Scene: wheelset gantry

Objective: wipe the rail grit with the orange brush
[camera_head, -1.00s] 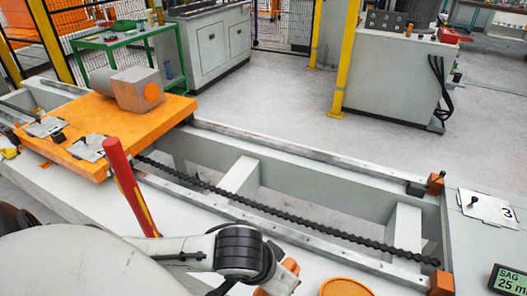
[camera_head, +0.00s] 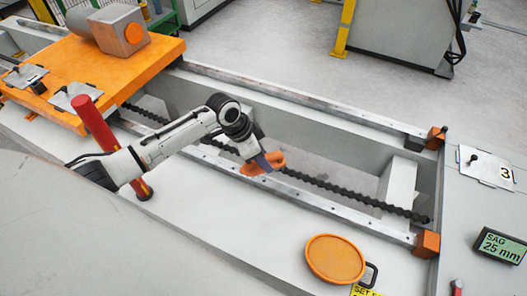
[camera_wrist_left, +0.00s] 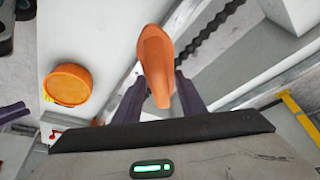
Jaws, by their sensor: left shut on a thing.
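My left gripper (camera_head: 254,161) is shut on the orange brush (camera_head: 270,161), over the near rail in the head view. I cannot tell whether the brush touches the rail. In the left wrist view the brush (camera_wrist_left: 157,62) sits between the two dark purple fingers of this gripper (camera_wrist_left: 163,92). The near rail (camera_head: 330,206) is a long grey metal strip with holes along the gantry; part of it is hidden by my arm and the brush. No distinct grit can be made out on it. My right gripper is not clearly in view.
A dark chain (camera_head: 350,200) runs behind the near rail. An orange carriage (camera_head: 150,60) stands at the left, with a red cylinder (camera_head: 95,125) near my arm. A round orange lid (camera_head: 335,259) lies in front. A display (camera_head: 501,246) reads SAG 25 mm at right.

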